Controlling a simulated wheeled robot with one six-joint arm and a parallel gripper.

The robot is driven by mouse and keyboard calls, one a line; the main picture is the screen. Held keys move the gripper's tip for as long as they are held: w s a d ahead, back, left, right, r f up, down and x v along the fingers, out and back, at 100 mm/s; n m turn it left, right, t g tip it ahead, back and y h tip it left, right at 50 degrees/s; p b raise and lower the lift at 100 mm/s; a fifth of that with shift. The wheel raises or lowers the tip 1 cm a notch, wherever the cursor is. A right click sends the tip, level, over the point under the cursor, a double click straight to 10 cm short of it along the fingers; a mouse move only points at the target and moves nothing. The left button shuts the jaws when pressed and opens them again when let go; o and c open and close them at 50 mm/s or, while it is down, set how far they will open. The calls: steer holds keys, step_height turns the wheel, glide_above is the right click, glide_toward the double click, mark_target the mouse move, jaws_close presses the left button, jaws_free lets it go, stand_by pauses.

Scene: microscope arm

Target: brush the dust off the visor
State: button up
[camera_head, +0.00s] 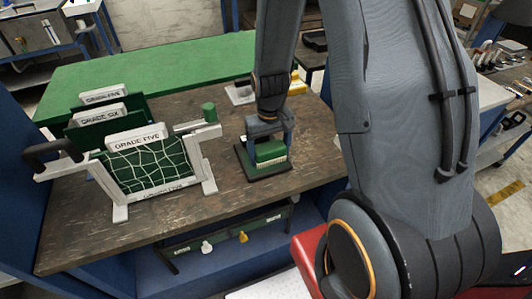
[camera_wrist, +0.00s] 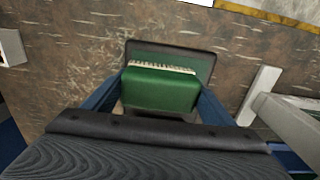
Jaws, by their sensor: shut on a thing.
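My gripper (camera_head: 270,138) is shut on a green brush (camera_head: 271,152) with a pale bristle strip. In the wrist view the brush (camera_wrist: 160,90) sits between my two blue fingers, over a dark square pad (camera_wrist: 205,62). The pad also shows in the head view (camera_head: 262,172); I cannot tell whether the brush touches it. To the left, apart from my gripper, a white frame (camera_head: 207,172) stands upright on feet. It holds a green panel (camera_head: 147,167) crossed by pale lines, probably the visor. I cannot tell the dust from the lines.
A white box (camera_head: 240,94) lies behind the pad. The brown tabletop (camera_head: 222,222) in front is clear.

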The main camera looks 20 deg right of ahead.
mark_target(259, 150)
steer(key=shift+d, duration=0.35)
steer(key=shift+a, duration=0.1)
steer(key=shift+a, duration=0.9)
steer(key=shift+a, duration=0.1)
steer(key=shift+a+p, duration=0.3)
steer(key=shift+a, duration=0.6)
steer(key=shift+r, duration=0.1)
